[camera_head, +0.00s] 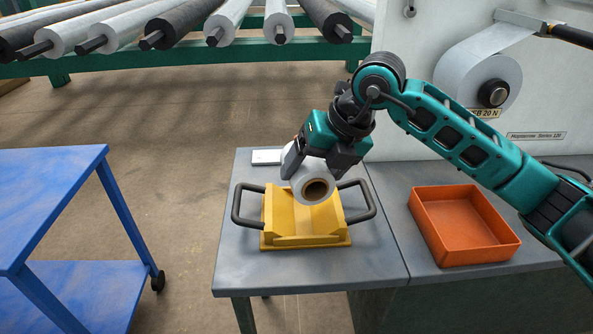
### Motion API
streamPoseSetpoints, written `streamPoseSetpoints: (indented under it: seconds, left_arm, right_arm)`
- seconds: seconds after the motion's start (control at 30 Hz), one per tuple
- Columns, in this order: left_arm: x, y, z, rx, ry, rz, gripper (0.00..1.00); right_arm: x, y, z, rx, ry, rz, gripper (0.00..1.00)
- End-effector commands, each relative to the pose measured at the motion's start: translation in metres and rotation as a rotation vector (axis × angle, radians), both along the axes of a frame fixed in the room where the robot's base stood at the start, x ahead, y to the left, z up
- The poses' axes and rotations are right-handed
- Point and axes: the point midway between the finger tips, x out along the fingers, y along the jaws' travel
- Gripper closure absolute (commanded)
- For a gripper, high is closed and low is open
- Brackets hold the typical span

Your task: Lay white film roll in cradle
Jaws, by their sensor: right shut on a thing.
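The white film roll (312,182) has a brown core whose open end faces me. My right gripper (306,165) is shut on it from above. The roll is over the yellow cradle (290,241), near its middle. I cannot tell whether the roll touches the cradle. The cradle has sloping sides and a dark handle on each side, and it stands on the grey table (250,277). The roll and gripper hide part of the cradle's back. My left gripper is not in view.
An orange tray (463,250) stands on the grey surface to the right of the cradle. A small white item (266,157) lies at the table's back. A blue cart (45,190) stands at the left, with floor between. A machine (420,150) with a large roll is behind my right arm.

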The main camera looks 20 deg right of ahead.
Motion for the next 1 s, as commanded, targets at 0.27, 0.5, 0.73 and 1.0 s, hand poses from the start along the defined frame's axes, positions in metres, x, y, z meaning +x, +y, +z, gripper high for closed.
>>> streamPoseSetpoints:
  seconds: [0.27, 0.5, 0.73, 1.0]
  left_arm:
    - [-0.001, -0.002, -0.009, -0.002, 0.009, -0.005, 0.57]
    - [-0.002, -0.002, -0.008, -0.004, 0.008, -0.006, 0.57]
    - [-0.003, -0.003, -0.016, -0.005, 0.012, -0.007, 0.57]
    - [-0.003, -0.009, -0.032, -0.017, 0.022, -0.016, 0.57]
  right_arm:
    - [0.003, 0.0, 0.006, 0.024, -0.005, -0.187, 0.56]
    - [0.003, 0.0, 0.006, 0.025, -0.003, -0.194, 0.56]
    - [0.002, 0.0, 0.0, 0.025, -0.012, -0.196, 0.56]
    - [0.002, 0.0, -0.032, 0.025, -0.011, -0.196, 0.56]
